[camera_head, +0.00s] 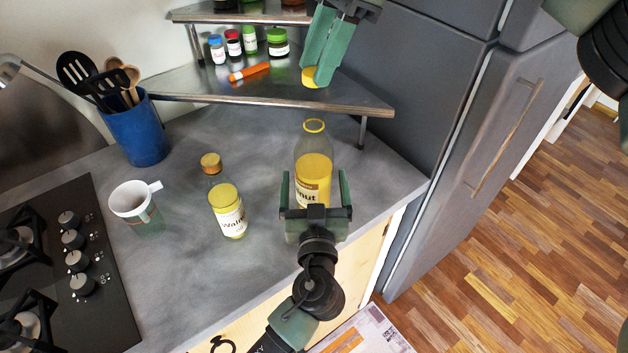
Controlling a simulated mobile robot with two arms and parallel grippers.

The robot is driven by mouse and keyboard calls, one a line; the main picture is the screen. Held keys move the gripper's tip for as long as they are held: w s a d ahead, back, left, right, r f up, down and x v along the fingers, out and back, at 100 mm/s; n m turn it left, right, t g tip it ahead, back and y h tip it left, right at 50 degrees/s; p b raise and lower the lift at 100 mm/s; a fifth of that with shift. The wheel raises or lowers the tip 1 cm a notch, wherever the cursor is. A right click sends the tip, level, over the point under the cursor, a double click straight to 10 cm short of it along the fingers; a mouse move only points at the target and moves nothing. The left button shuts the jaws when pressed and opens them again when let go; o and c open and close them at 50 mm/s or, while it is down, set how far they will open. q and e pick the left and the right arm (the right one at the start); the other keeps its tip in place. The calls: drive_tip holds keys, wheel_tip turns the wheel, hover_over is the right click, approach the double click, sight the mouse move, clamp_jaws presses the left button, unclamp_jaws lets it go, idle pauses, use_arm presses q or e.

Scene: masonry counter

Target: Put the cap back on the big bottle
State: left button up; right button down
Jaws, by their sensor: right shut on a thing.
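The big bottle (313,168) stands upright on the grey counter, with yellow contents and a partly hidden label. Its open mouth has a yellow rim, with no cap on it. My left gripper (315,188) is at the near side of the bottle, its fingers apart on either side of the lower body, with gaps showing. My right gripper (318,72) is at the top, shut on the yellow cap (310,78), which shows between its fingertips. In the picture it is above the bottle's mouth, in front of the corner shelf.
A smaller bottle (227,207) with a cork stands left of the big one. Further left are a white mug (135,203), a blue utensil holder (137,132) and a cooktop (70,270). A metal corner shelf (200,92) with jars overhangs behind; a fridge (430,90) is at right.

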use_arm(q)
drive_tip(key=shift+w+a, duration=0.1)
drive_tip(key=shift+w, duration=2.3)
clamp_jaws()
use_arm(e)
hover_over(312, 118)
drive_tip(key=d, duration=0.1)
drive_tip(key=shift+w+f, duration=0.15)
drive_tip(key=shift+f, duration=1.05)
drive_tip(key=shift+w+f, duration=0.15)
drive_tip(key=shift+f, duration=1.05)
drive_tip(key=shift+f, duration=0.1)
drive_tip(key=shift+f, duration=0.8)
drive_tip(key=shift+f, duration=0.55)
